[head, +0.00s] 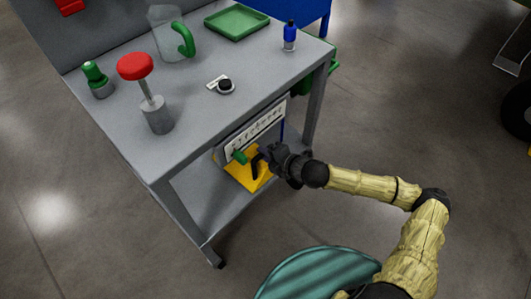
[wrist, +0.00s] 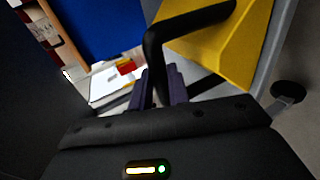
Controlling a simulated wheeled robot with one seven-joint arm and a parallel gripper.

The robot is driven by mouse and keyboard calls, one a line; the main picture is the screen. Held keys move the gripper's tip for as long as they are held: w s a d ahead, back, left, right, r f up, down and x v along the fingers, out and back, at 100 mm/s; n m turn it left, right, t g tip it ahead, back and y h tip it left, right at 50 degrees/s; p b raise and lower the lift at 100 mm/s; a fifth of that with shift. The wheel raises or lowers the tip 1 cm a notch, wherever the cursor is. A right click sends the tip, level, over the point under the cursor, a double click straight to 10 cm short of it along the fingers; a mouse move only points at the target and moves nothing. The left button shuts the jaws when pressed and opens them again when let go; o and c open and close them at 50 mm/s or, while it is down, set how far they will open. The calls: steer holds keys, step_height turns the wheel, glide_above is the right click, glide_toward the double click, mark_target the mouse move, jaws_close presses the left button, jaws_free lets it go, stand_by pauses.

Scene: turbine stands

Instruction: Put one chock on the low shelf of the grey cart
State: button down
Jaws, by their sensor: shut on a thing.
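The grey cart (head: 215,118) has a flat top and a low shelf (head: 188,187) beneath it. My gripper (head: 262,160) reaches in from the right, under the cart's top. It is shut on the black handle (wrist: 152,62) of a yellow chock (head: 243,174). The chock also shows in the wrist view (wrist: 222,38), with my fingers (wrist: 163,88) around the handle's lower part. In the head view the chock appears over the low shelf. I cannot tell whether its base touches the shelf. My gripper hides part of the chock.
The cart top holds a red-capped tool (head: 153,112), a green-topped item (head: 96,78), a clear jug (head: 168,35), a green tray (head: 237,22) and a blue bottle (head: 290,37). A pale tool panel (head: 258,130) with a green handle (head: 239,157) is close behind the chock.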

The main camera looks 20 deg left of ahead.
steer(key=shift+f, duration=0.15)
steer(key=c, duration=1.1)
jaws_free()
